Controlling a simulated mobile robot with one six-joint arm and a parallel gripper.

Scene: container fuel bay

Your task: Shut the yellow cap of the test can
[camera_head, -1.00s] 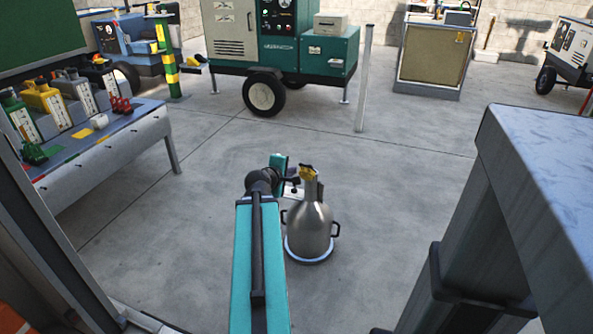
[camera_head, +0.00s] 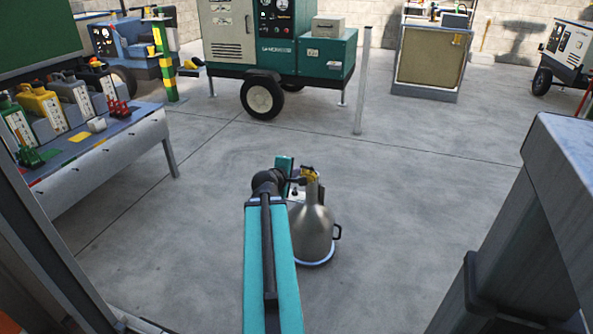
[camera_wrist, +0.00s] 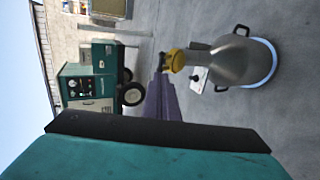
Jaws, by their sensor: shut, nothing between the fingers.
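The test can (camera_head: 313,235) is a grey metal can with a narrow neck and side handles, upright on a pale round base on the floor. Its yellow cap (camera_head: 311,174) is at the top of the neck; I cannot tell whether it is fully shut. In the wrist view the can (camera_wrist: 238,62) lies sideways in the picture, with the yellow cap (camera_wrist: 174,60) at its left end. My gripper (camera_wrist: 161,62) is shut and empty, its purple fingers close beside the cap; contact is unclear. In the head view my gripper (camera_head: 299,181) is left of the neck, partly hidden by my arm.
A small white plate (camera_wrist: 197,79) with a dark spot is beside the neck. A teal generator (camera_head: 275,45) and a grey post (camera_head: 362,80) stand behind. A bench (camera_head: 105,155) with coloured cans is at left, a grey metal structure (camera_head: 560,170) at right. Open floor surrounds the can.

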